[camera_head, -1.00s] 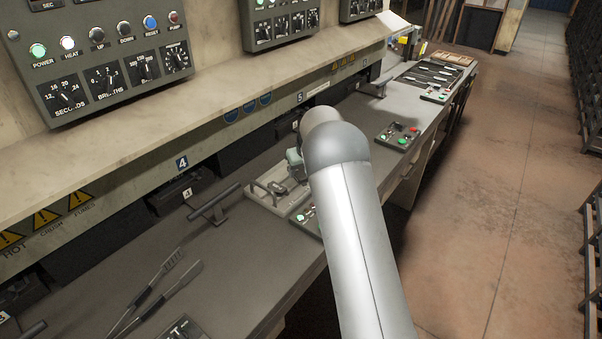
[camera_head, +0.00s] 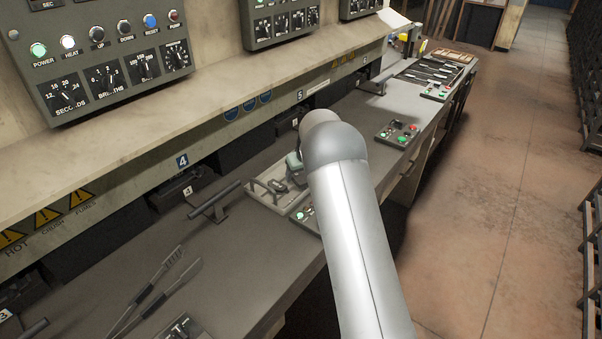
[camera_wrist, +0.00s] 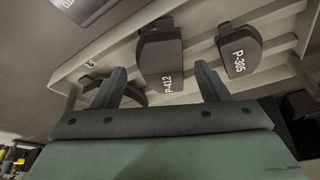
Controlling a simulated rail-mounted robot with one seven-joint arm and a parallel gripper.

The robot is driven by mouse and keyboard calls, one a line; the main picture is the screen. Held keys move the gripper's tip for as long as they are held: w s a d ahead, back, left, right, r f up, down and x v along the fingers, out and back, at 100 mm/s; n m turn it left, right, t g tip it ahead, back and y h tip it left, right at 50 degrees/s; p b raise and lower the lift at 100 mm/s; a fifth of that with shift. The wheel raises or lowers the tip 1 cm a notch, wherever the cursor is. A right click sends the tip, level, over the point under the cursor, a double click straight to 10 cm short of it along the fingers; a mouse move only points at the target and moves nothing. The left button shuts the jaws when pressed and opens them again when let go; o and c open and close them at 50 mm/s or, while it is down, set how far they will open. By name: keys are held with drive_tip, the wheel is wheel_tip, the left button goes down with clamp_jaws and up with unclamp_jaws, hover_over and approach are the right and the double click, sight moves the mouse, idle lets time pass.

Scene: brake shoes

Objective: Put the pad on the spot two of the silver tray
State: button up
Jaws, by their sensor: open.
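In the wrist view a light grey, silver-looking tray (camera_wrist: 200,22) with raised dividers holds dark pads. A third dark piece (camera_wrist: 128,97) is partly hidden behind my left finger. My gripper (camera_wrist: 162,86) is open with nothing between its fingers, over the tray's near side. In the head view the tray (camera_head: 284,203) shows partly behind my arm. I cannot read a spot two marking.
In the head view tongs (camera_head: 150,290) lie on the grey bench at lower left. A bar handle (camera_head: 215,200) stands left of the tray. A button box (camera_head: 397,134) sits on the bench beyond my arm. The press ledge (camera_head: 200,110) overhangs the bench's back.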

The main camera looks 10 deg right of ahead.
drive_tip(key=b+v, duration=0.3)
drive_tip(key=v, duration=0.9)
drive_tip(key=s+a+r+m+g, duration=0.1)
drive_tip(key=s+r, duration=0.1)
drive_tip(key=s, duration=1)
drive_tip(key=s+a+r+m+g, duration=0.1)
drive_tip(key=s+r, duration=0.1)
drive_tip(key=s, duration=0.9)
drive_tip(key=s+f, duration=0.2)
drive_tip(key=s, duration=0.9)
drive_tip(key=s+f+g+h, duration=0.1)
drive_tip(key=s+f, duration=0.1)
drive_tip(key=s, duration=0.8)
drive_tip(key=shift+s+a+f+m, duration=0.25)
drive_tip(key=shift+s+a+m, duration=0.15)
drive_tip(key=shift+a, duration=0.05)
